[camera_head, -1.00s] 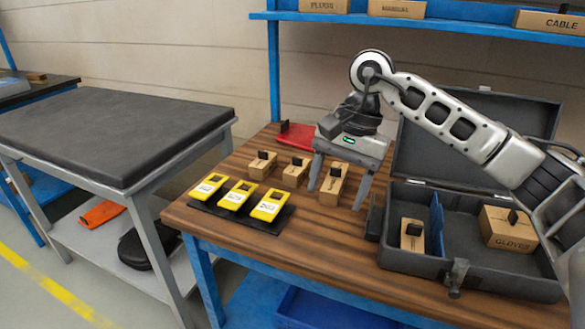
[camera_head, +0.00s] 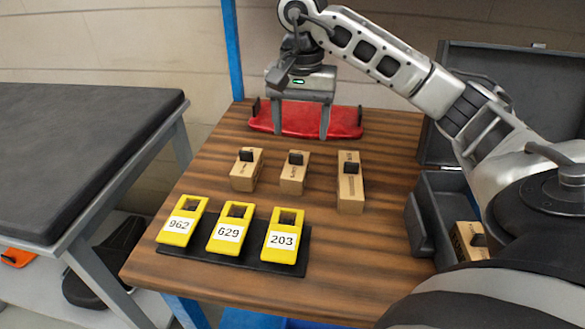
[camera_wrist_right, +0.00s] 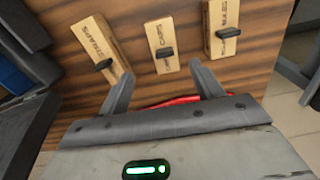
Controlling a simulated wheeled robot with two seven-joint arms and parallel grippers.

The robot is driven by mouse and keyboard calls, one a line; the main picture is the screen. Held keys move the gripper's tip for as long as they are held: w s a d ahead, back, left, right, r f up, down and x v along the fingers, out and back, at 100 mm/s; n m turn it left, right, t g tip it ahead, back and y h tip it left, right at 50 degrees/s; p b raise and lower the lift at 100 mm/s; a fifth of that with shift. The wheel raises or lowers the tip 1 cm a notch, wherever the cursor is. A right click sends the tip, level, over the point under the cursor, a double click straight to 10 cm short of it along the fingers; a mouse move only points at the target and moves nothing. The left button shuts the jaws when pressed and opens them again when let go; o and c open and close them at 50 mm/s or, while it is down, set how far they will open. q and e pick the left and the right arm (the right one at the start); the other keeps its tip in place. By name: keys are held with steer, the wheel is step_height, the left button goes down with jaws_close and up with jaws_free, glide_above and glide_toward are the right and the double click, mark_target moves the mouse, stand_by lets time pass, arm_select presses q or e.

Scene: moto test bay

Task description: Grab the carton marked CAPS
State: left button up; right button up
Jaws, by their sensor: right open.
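My right gripper (camera_head: 301,134) is open and empty behind the carton row, over the red tray. In the wrist view its fingertips (camera_wrist_right: 162,74) point towards the CAPS carton, apart from it. My left gripper is not in view.
The red tray (camera_head: 345,122) lies behind. Yellow numbered tags (camera_head: 229,228) sit on a black mat in front. A grey case (camera_head: 446,205) stands at right.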

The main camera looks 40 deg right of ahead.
mark_target(296, 154)
step_height(296, 154, down, 4)
steer(key=shift+f, duration=0.1)
steer(key=shift+w+a+f, duration=0.15)
steer(key=shift+f, duration=1.3)
steer(key=shift+w+a+f, duration=0.1)
steer(key=shift+f, duration=1.3)
steer(key=c, duration=1.1)
